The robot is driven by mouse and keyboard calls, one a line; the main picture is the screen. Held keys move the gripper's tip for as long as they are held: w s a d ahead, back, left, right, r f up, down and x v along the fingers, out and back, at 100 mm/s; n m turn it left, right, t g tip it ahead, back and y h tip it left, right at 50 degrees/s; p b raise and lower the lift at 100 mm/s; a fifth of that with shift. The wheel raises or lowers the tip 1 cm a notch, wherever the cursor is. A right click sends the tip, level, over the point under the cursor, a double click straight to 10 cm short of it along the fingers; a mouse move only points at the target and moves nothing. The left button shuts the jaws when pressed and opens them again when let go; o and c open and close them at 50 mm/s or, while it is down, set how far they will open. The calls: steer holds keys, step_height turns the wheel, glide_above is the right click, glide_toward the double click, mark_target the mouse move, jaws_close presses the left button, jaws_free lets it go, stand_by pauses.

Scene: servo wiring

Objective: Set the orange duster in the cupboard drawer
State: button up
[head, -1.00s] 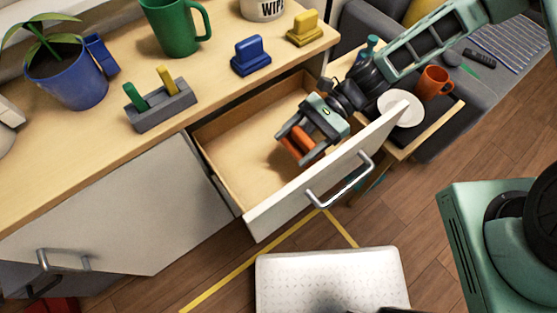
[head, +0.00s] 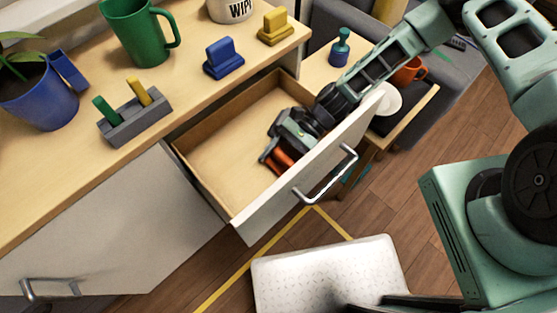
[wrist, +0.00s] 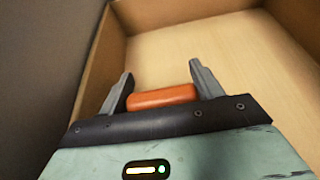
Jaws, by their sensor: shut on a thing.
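The orange duster (head: 283,161) is between the fingers of my gripper (head: 272,160), inside the open cupboard drawer (head: 215,158). In the wrist view the duster (wrist: 162,97) shows as an orange bar between the two grey fingers of my gripper (wrist: 160,90), with the bare wooden drawer floor (wrist: 205,55) beyond. My gripper is shut on the duster, low in the drawer near its front panel. I cannot tell whether the duster touches the floor. The rest of the duster is hidden by my gripper.
The countertop holds a green mug (head: 138,32), a blue block (head: 223,58), a yellow block (head: 275,27), a grey holder (head: 134,118) and a plant pot (head: 42,97). A side table with a plate (head: 388,100) stands right of the drawer. The drawer's left part is clear.

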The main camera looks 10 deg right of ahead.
steer(key=o, duration=1)
steer(key=v, duration=1.2)
steer(key=shift+b, duration=0.3)
